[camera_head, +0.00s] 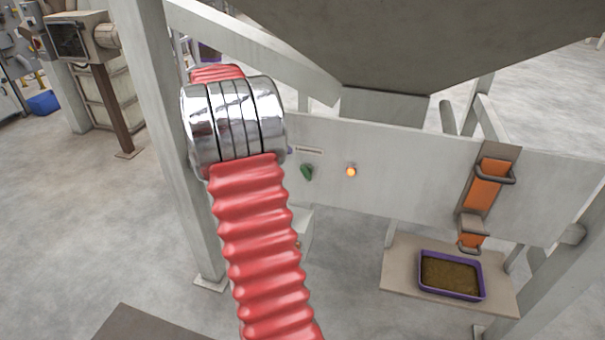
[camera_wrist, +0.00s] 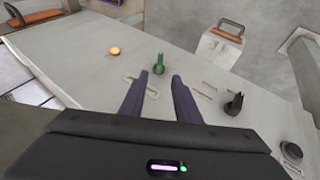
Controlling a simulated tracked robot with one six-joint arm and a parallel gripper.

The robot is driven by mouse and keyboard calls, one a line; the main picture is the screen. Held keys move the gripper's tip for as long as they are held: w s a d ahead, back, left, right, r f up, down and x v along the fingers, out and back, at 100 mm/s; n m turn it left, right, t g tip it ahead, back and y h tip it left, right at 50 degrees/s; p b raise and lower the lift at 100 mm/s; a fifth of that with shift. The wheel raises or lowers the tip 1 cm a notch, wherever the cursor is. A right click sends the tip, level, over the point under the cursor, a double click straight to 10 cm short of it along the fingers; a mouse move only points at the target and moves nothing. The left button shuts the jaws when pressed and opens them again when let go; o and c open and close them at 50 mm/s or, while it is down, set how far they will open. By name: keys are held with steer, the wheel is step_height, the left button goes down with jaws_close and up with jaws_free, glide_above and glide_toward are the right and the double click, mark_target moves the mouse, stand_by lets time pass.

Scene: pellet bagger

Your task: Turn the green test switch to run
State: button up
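The green test switch (camera_head: 307,172) is a small knob on the pale panel (camera_head: 405,180) under the hopper in the head view. In the wrist view the green switch (camera_wrist: 159,63) stands up from the panel just beyond my fingertips, roughly in line with the gap between them. My gripper (camera_wrist: 160,75) is open, its two dark fingers apart with nothing held. I cannot tell whether the fingers touch the panel. The switch's label is too small to read. In the head view my gripper is hidden behind my red ribbed arm.
An orange lamp (camera_wrist: 115,51) glows beside the switch. A black knob (camera_wrist: 234,103) and a dark round button (camera_wrist: 292,150) are on the panel to the right. In the head view an orange slide (camera_head: 487,188) hangs above a purple tray (camera_head: 450,294) of brown material.

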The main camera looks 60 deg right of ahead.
mark_target(302, 172)
steer(key=shift+f, duration=0.15)
steer(key=x, duration=1.3)
steer(key=shift+s+d+f, duration=0.1)
steer(key=shift+d+f, duration=0.1)
steer(key=shift+d, duration=0.05)
steer(key=shift+c, duration=0.2)
jaws_close()
steer(key=shift+a, duration=0.25)
steer(key=shift+d, duration=0.15)
